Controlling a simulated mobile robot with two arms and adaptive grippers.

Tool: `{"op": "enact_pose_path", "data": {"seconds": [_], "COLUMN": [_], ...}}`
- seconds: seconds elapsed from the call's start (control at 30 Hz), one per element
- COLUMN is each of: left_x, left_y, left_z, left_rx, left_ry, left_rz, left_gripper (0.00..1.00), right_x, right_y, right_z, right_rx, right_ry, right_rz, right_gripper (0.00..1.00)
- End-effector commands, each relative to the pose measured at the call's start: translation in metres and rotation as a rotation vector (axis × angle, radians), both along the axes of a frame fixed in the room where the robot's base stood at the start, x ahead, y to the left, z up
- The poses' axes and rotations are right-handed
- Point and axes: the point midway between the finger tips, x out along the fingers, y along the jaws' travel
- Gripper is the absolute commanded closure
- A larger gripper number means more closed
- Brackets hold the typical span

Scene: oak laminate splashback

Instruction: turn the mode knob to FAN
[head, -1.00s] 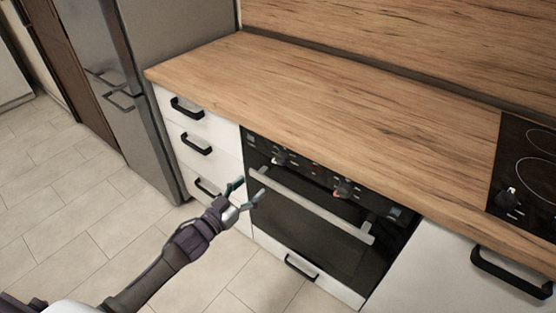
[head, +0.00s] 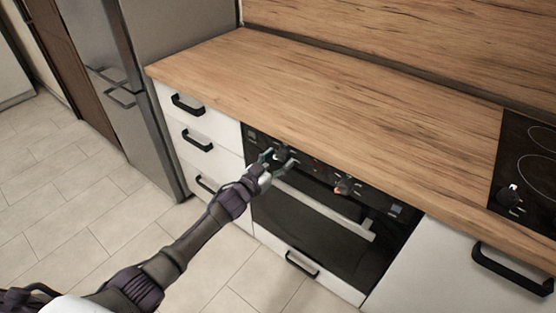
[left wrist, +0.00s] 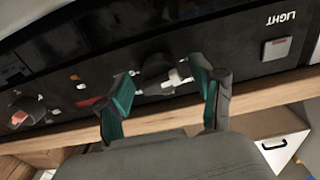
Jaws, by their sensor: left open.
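The oven's control panel (head: 318,174) has two knobs. The left knob (head: 281,153) is dark with a pale mark, and my left gripper (head: 279,161) is right in front of it. In the left wrist view this knob (left wrist: 157,68) shows between the two open, teal-lined fingers. I cannot tell whether the fingers touch it. The other knob (head: 343,187), with red on it, sits further right on the panel; it also shows at the left of the left wrist view (left wrist: 27,110). No FAN lettering is legible. My right gripper is not in view.
A button marked LIGHT (left wrist: 276,49) appears upside down in the left wrist view. The oven door handle (head: 322,208) runs below the panel. The wooden worktop (head: 330,95) overhangs above and is clear. White drawers (head: 200,125) stand to the left, a hob (head: 530,165) to the right.

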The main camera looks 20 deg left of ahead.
Motion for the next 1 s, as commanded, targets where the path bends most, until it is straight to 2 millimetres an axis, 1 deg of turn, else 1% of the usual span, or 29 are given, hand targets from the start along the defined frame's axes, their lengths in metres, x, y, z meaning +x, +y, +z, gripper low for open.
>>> {"op": "enact_pose_path", "data": {"seconds": [0.07,0.1,0.27,0.4,0.47,0.77,1.0], "left_x": [-0.0002,-0.0002,-0.0003,-0.0004,-0.0004,-0.0005,-0.0005], "left_y": [0.0,0.0,0.0002,0.0003,0.0004,0.0005,0.0007], "left_z": [0.0,0.0,0.0,-0.0001,-0.0001,-0.0004,-0.0006], "left_rx": [0.0,0.0,0.0,0.0,0.0,0.037,0.166], "left_ry": [0.0,0.0,0.0,0.0,0.0,-0.013,-0.061], "left_rz": [0.0,0.0,0.0,0.0,0.0,0.0,0.0], "left_gripper": [0.33,0.35,0.61,0.85,0.93,0.93,0.93], "right_x": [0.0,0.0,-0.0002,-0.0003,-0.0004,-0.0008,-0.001], "right_y": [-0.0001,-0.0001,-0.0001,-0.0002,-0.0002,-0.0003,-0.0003], "right_z": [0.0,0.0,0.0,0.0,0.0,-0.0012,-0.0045], "right_rx": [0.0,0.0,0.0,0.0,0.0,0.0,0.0], "right_ry": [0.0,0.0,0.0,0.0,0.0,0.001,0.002], "right_rz": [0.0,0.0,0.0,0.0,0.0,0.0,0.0], "right_gripper": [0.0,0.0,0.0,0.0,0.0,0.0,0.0]}}
